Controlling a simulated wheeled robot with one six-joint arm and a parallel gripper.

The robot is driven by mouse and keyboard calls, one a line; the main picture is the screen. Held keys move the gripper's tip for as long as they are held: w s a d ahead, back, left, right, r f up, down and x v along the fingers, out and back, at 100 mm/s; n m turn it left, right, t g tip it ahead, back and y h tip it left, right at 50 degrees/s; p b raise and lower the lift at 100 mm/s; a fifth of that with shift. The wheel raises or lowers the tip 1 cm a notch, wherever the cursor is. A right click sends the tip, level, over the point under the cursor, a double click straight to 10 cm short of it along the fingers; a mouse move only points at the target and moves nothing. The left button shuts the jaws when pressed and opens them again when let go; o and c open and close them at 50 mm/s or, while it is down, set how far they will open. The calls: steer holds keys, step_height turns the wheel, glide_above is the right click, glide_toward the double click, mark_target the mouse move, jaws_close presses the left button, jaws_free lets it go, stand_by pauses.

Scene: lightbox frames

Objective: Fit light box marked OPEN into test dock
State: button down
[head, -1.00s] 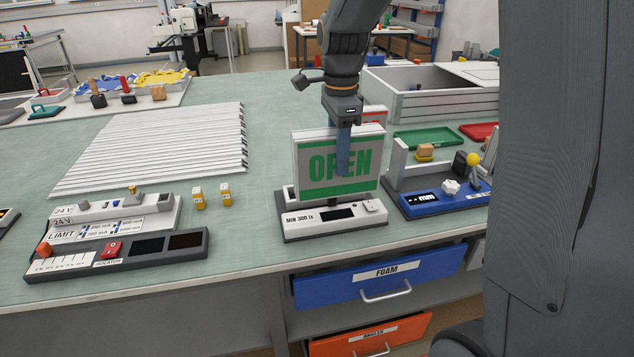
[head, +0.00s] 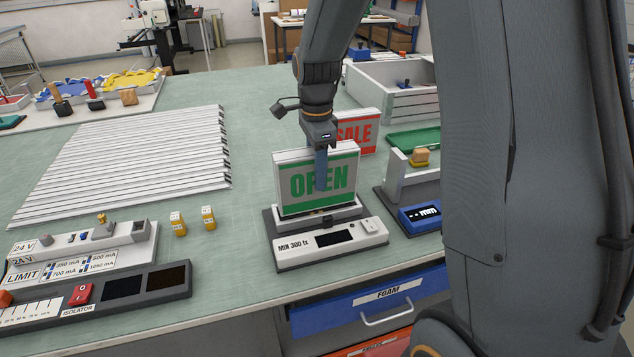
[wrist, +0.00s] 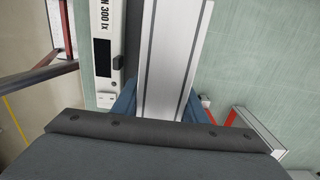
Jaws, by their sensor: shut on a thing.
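The light box marked OPEN (head: 296,184), white with green bands and green letters, stands upright at the test dock (head: 290,247). The dock is a pale base with a dark screen and the label MIN 300 lx. My gripper (head: 321,168) is shut on the box from above, one blue finger across its front face. In the wrist view the box's top edge (wrist: 172,60) runs between the blue fingers, with the dock (wrist: 103,50) beside it. The box's lower edge meets the dock's raised slot area; I cannot tell how deep it sits.
A light box marked SALE (head: 362,131) stands behind on the right. A blue measuring device (head: 421,217) is right of the dock. Yellow blocks (head: 178,223) and a power supply panel (head: 75,246) lie to the left. Slatted panels (head: 130,165) cover the table behind.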

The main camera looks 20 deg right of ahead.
steer(key=shift+f+p, duration=0.4)
steer(key=shift+f, duration=1.4)
steer(key=shift+f, duration=0.1)
steer(key=c, duration=1.1)
jaws_free()
step_height(320, 180, up, 12)
steer(key=b, duration=0.3)
